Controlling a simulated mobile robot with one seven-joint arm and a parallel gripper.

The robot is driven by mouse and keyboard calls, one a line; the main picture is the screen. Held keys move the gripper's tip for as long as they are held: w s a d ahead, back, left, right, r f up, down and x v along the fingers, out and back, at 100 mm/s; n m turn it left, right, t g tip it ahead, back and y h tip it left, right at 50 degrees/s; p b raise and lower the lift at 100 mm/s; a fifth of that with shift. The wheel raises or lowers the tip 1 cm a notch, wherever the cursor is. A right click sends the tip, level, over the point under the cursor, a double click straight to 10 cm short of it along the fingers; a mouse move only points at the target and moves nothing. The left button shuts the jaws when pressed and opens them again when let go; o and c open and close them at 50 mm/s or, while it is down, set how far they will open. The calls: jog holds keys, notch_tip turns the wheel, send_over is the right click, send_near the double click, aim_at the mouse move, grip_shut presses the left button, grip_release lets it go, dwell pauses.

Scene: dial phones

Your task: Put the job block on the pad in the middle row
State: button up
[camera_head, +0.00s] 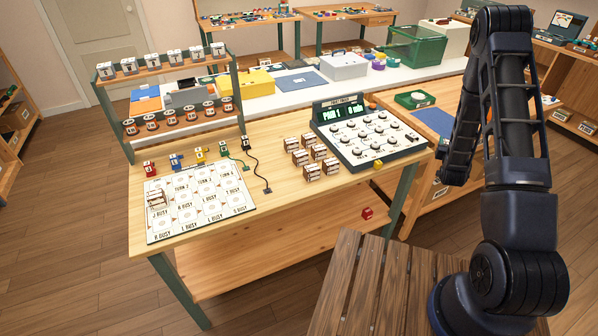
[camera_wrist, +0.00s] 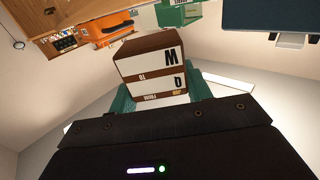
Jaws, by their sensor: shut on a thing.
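In the head view my arm folds down at the right; I cannot make out the fingertips or the held block there. The white board of pads (camera_head: 200,200) lies at the table's left front, with rows of printed circles and words such as "TURN 2" and "BUSY". A brown and white block (camera_head: 156,198) stands on its left column.
Several similar blocks (camera_head: 312,157) stand mid-table beside the dial console (camera_head: 366,132). A two-tier rack (camera_head: 170,97) stands at the back left. A red cube (camera_head: 367,213) is on the lower shelf.

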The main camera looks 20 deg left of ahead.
jog(key=shift+n+y, duration=0.6)
jog(key=shift+y, duration=0.2)
jog(key=a+r, duration=0.2)
jog(key=a, duration=0.2)
jog(key=w+a+r, duration=0.1)
jog(key=a+r, duration=0.1)
jog(key=a, duration=0.2)
jog(key=a+r, duration=0.1)
jog(key=a, duration=0.4)
jog(key=shift+w+r, duration=0.3)
jog(key=shift+r, duration=0.1)
jog(key=s+a+r+n+g+y, duration=0.1)
jog(key=s+a+r+n+y, duration=0.15)
jog(key=s+a, duration=0.65)
jog(key=s+a+r+n+y, duration=0.1)
jog(key=s+a+r+y, duration=0.3)
jog(key=a, duration=0.9)
jog(key=s+a+r+n+g+y, duration=0.1)
jog(key=s+a, duration=0.8)
jog(key=a, duration=0.2)
jog(key=s+a+r+n+g+y, duration=0.1)
jog(key=s+a+r, duration=0.1)
jog(key=s+a, duration=0.3)
jog(key=s+a+r+n+g+y, duration=0.2)
jog(key=s+a, duration=0.2)
jog(key=s, duration=0.8)
jog(key=shift+s+a, duration=0.3)
jog(key=shift+a, duration=0.05)
notch_tip(320, 180, down, 20)
jog(key=shift+r, duration=0.25)
